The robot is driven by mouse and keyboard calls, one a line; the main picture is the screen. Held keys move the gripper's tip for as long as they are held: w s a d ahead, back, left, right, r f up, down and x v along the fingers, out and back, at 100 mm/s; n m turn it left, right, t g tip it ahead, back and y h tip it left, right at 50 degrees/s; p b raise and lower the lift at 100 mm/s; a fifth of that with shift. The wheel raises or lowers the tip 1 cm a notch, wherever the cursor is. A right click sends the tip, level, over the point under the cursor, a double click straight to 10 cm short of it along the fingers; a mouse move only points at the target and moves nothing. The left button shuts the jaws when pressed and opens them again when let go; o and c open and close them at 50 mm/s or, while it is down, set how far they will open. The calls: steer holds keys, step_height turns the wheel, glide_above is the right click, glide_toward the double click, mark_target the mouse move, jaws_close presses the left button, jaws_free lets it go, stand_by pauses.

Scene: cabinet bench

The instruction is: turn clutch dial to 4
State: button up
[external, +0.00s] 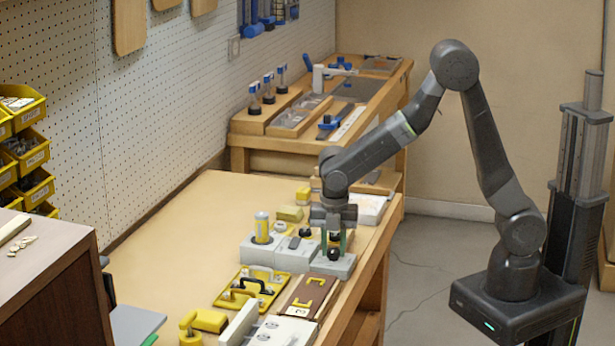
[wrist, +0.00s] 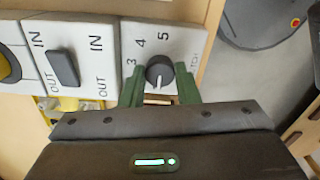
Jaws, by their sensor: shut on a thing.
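The clutch dial is a dark round knob (wrist: 160,71) on a pale block (wrist: 190,35) marked 3, 4 and 5 in the wrist view. My gripper (wrist: 160,82) has its green fingers on either side of the knob and is shut on it. A pale line shows on the knob, but I cannot tell which number it points to. In the external view my gripper (external: 334,243) reaches down over the grey block (external: 336,268) near the bench's right edge. The fingers partly hide the knob there.
Left of the dial is a block with a dark rocker switch (wrist: 63,68) marked IN and OUT. A yellow cylinder (external: 262,228) stands on a block nearby. A yellow plate with black handles (external: 262,283) and a brown panel (external: 308,295) lie in front. The bench's left side is bare.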

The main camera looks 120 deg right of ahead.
steer(key=shift+m, duration=0.4)
steer(key=m, duration=1.2)
steer(key=shift+m, duration=0.4)
steer(key=m, duration=1.3)
steer(key=o, duration=1)
steer(key=shift+c, duration=0.2)
